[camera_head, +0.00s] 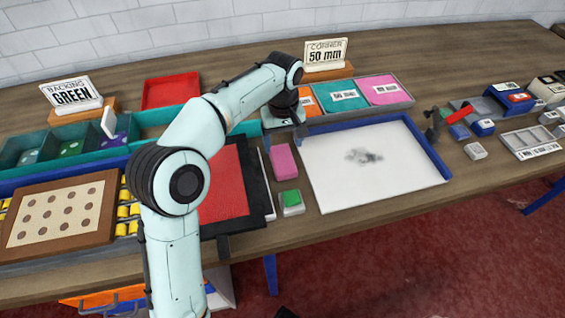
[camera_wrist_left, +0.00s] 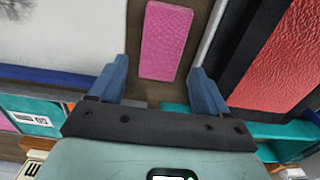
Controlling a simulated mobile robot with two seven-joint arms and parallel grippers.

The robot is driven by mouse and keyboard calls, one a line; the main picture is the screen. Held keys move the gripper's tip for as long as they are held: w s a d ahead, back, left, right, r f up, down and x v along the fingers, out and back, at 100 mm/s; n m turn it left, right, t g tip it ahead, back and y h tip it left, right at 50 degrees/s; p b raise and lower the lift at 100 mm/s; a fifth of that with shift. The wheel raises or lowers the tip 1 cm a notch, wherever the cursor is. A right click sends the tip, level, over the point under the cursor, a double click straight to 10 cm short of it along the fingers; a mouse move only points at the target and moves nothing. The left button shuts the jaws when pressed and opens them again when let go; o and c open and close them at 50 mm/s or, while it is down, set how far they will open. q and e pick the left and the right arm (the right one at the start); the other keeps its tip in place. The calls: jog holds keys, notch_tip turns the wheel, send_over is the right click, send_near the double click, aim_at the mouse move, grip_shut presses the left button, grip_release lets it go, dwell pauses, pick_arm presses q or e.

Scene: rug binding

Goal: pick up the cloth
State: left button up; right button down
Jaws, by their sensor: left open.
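A pink cloth (camera_head: 284,162) lies flat on the table between the red panel and the white board. It also shows in the wrist view (camera_wrist_left: 165,42) as a textured pink rectangle. My left gripper (camera_head: 284,130) is above and just behind the cloth in the head view. In the wrist view the two blue fingers of my left gripper (camera_wrist_left: 158,68) are spread apart with nothing between them, and the cloth lies ahead, roughly in line with the gap. My right gripper does not show.
The white board (camera_head: 365,185) with a grey smudge and blue edges is right of the cloth. A red panel in a black frame (camera_head: 222,185) is left of it. A green-topped block (camera_head: 291,202) sits in front. Trays with coloured pieces (camera_head: 385,90) stand behind.

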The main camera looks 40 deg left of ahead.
aim_at(282, 158)
pick_arm(q)
jog(key=f, duration=0.1)
jog(key=f+b, duration=0.1)
jog(key=f, duration=0.3)
jog(key=shift+s+d, duration=0.1)
jog(key=shift+s, duration=0.25)
jog(key=shift+f, duration=0.4)
jog(key=c, duration=0.8)
